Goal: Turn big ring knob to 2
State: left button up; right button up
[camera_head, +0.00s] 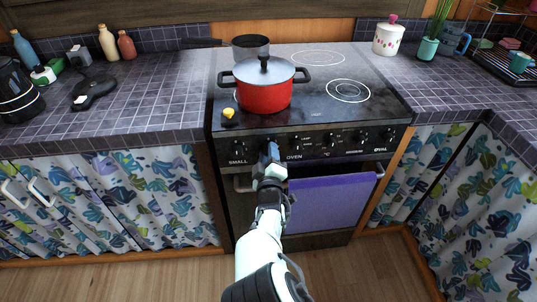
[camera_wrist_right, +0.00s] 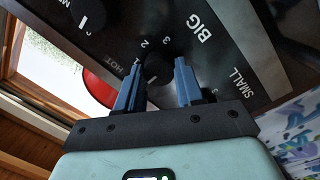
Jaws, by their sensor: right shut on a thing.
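The big ring knob (camera_wrist_right: 156,70) is a black round knob on the stove's dark control panel, beside the white word BIG. In the right wrist view, the numbers 1, 2 and 3 and the word HOT show around it. My right gripper's blue fingers (camera_wrist_right: 157,85) are on either side of the knob and shut on it. I cannot tell exactly where its pointer stands. In the head view my right gripper (camera_head: 270,152) reaches the panel between the SMALL and OVEN labels and hides this knob. My left gripper is not in view.
The small ring knob (camera_head: 237,148) is just left of my gripper, and several other knobs are to the right. A purple towel (camera_head: 322,203) hangs on the oven front. A red pot (camera_head: 264,95) and a grey pan (camera_head: 250,45) stand on the cooktop (camera_head: 310,108).

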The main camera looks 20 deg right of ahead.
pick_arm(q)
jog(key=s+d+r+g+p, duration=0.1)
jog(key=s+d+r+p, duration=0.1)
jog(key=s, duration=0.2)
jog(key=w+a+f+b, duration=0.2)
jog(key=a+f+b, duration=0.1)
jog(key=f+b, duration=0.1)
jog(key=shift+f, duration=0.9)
pick_arm(e)
jog(key=shift+s+d+r+m+y, duration=0.1)
jog(key=shift+m+y, duration=0.25)
jog(key=shift+m, duration=2.5)
jog(key=shift+w+d+r+m+y, duration=0.15)
jog(key=shift+m+y, duration=0.15)
jog(key=shift+m, duration=2.6)
jog(key=shift+s+d+m+y, duration=0.15)
jog(key=shift+m+y, duration=0.2)
jog(key=shift+m, duration=2.5)
jog(key=shift+a, duration=0.1)
jog(key=o, duration=1)
jog(key=shift+o, duration=0.2)
